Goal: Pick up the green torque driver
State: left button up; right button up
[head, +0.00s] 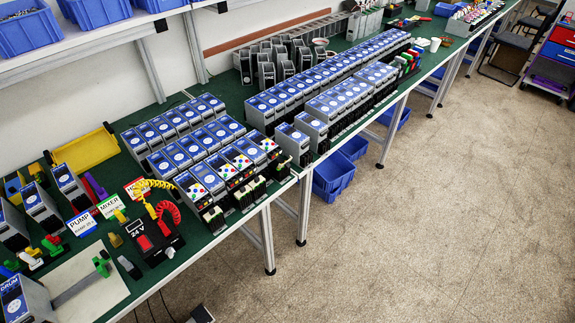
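Small green objects lie at the left end of the green-topped bench (218,236). One green piece (102,266) stands at the edge of a pale board (84,290), near the end of a grey bar. Another green piece (51,246) lies farther left among small coloured parts. They are too small for me to tell for certain which one is the torque driver. Neither of my grippers is in view.
Rows of grey, blue-topped units (185,130) fill the middle of the bench. A black 24 V box (152,240) with yellow and red coiled cables stands near the front edge. A yellow tray (86,150) lies behind.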

aim_at(407, 56)
jog(key=z, duration=0.8)
jog(key=i, duration=1.4)
jog(key=z, duration=0.85)
jog(key=i, duration=1.85)
jog(key=u, duration=0.7)
jog(key=i, duration=1.05)
jog(key=u, duration=0.95)
